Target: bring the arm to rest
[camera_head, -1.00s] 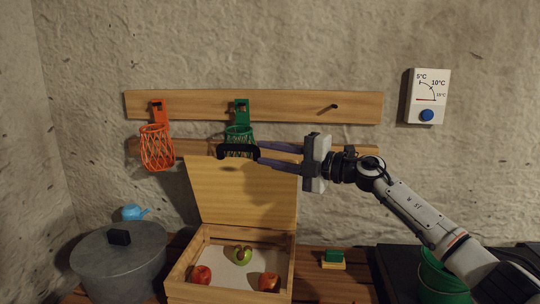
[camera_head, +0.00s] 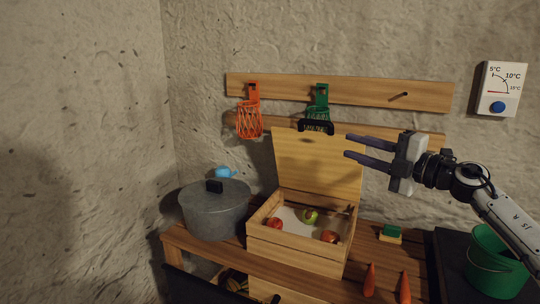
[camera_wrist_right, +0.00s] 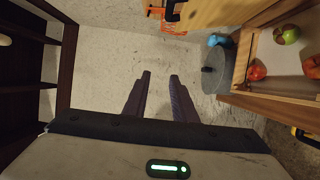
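My right gripper (camera_head: 345,145) comes in from the right in the head view, in front of the raised box lid. Its two dark fingers are apart with nothing between them. The right wrist view also shows the empty gap between the fingers (camera_wrist_right: 160,80). A black grip-like object (camera_head: 317,127) is at the green net basket (camera_head: 319,112), just left of the fingertips in the picture and apart from them. Whether it hangs in the basket or in front of it is hard to tell. My left gripper does not show.
An orange net basket (camera_head: 249,122) hangs on the wooden rail (camera_head: 365,92). Below are a grey lidded pot (camera_head: 215,212), an open wooden box (camera_head: 290,242) with apples, a green-and-yellow block (camera_head: 391,233), carrots (camera_head: 369,279) and a green bucket (camera_head: 492,265). A dial (camera_head: 499,90) is on the wall.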

